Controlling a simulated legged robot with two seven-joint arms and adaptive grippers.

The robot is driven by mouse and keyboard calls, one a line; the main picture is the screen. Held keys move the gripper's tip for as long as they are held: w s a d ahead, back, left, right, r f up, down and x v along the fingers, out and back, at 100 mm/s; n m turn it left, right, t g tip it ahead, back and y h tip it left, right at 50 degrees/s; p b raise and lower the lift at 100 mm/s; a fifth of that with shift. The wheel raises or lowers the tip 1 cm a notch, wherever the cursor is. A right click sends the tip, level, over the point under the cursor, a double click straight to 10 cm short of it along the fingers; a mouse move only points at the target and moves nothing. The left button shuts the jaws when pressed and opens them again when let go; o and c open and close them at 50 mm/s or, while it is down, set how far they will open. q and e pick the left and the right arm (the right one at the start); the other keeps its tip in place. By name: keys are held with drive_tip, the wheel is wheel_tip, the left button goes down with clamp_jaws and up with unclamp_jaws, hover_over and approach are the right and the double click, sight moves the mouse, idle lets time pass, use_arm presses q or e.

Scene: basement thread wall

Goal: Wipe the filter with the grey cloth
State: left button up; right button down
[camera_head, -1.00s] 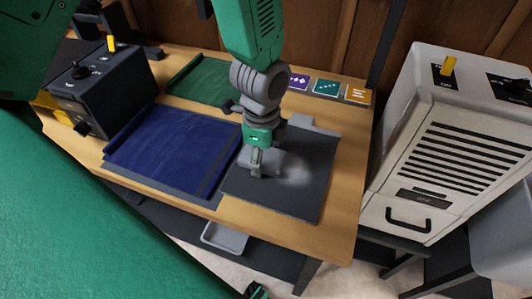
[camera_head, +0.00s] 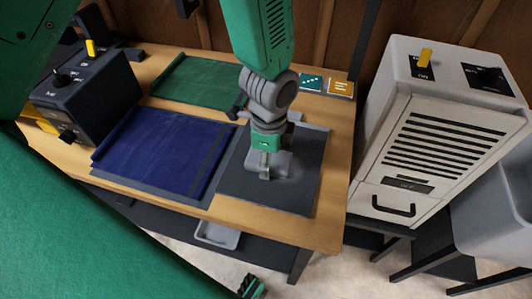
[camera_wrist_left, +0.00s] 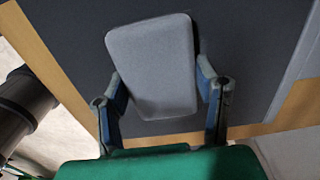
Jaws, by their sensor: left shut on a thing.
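The filter (camera_head: 298,195) appears to be the flat dark grey panel lying at the right of the wooden table; it also shows in the wrist view (camera_wrist_left: 245,75). My left gripper (camera_head: 265,172) is over the middle of this panel, pointing down. It is shut on the grey cloth, a light grey rounded pad (camera_wrist_left: 153,65) between the two fingers (camera_wrist_left: 163,105). The pad also shows in the head view (camera_head: 283,160), low over the panel. Whether it touches the panel cannot be told. A faint pale smudge shows beside the pad.
A blue cloth-like sheet (camera_head: 160,150) lies left of the panel, with a green mat (camera_head: 200,83) behind. A dark control box (camera_head: 85,95) stands at the table's left. Small label cards (camera_head: 341,87) lie at the back. A pale vented machine (camera_head: 430,150) stands to the right.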

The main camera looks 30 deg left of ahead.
sight(284, 162)
use_arm(q)
drive_tip(key=shift+w+d+p, duration=0.2)
drive_tip(key=shift+d+p, duration=0.1)
drive_tip(key=shift+d, duration=0.65)
drive_tip(key=shift+w+d, duration=0.1)
drive_tip(key=shift+d, duration=0.6)
drive_tip(key=shift+w+d+p, duration=0.15)
drive_tip(key=shift+d+p, duration=0.2)
drive_tip(key=shift+d, duration=0.25)
drive_tip(key=shift+w+d+p, duration=0.15)
drive_tip(key=shift+d+p, duration=0.2)
drive_tip(key=shift+d, duration=0.25)
drive_tip(key=shift+a, duration=0.15)
